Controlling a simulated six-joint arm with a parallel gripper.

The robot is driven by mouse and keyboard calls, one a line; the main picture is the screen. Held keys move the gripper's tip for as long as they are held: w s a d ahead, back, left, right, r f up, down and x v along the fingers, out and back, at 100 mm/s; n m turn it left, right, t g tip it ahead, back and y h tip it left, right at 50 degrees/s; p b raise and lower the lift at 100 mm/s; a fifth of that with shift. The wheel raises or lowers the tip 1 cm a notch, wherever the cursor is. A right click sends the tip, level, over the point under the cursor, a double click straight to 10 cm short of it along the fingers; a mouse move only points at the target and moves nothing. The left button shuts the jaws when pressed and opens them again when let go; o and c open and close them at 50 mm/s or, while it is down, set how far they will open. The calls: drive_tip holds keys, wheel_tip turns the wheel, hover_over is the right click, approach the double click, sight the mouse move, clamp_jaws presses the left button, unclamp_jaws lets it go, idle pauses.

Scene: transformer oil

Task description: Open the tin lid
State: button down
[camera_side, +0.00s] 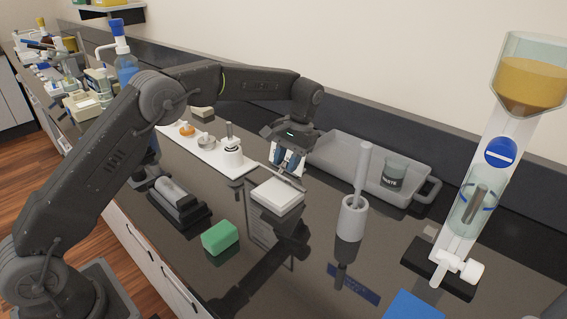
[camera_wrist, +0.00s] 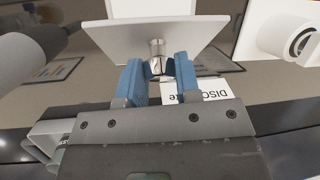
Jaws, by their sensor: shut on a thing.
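The tin (camera_side: 277,200) is a pale, square box on the dark bench, below my gripper in the side view. In the wrist view, the lid (camera_wrist: 120,38) is a light grey square plate with a small metal knob (camera_wrist: 156,48). My gripper (camera_wrist: 160,74) has its blue fingers on either side of the knob and is shut on it. In the side view my gripper (camera_side: 287,162) stands just above the back edge of the tin. My fingers hide the knob there.
A grey tray (camera_side: 340,165) with a beaker (camera_side: 393,174) stands behind. A mortar with pestle (camera_side: 351,218) is to the right, a green block (camera_side: 220,237) in front. A white board (camera_side: 200,153) with small vessels lies left. A tall glass column (camera_side: 480,190) stands far right.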

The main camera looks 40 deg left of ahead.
drive_tip(key=shift+w+g, duration=0.6)
drive_tip(key=shift+g, duration=0.1)
drive_tip(key=c, duration=0.8)
unclamp_jaws()
drive_tip(key=shift+r, duration=0.15)
drive_tip(key=shift+r, duration=0.25)
wheel_tip(320, 180, up, 3)
drive_tip(key=shift+r, duration=0.2)
drive_tip(key=s+a+r, duration=0.5)
drive_tip(key=a+r, duration=0.2)
drive_tip(key=a, duration=0.3)
drive_tip(key=shift+a, duration=0.25)
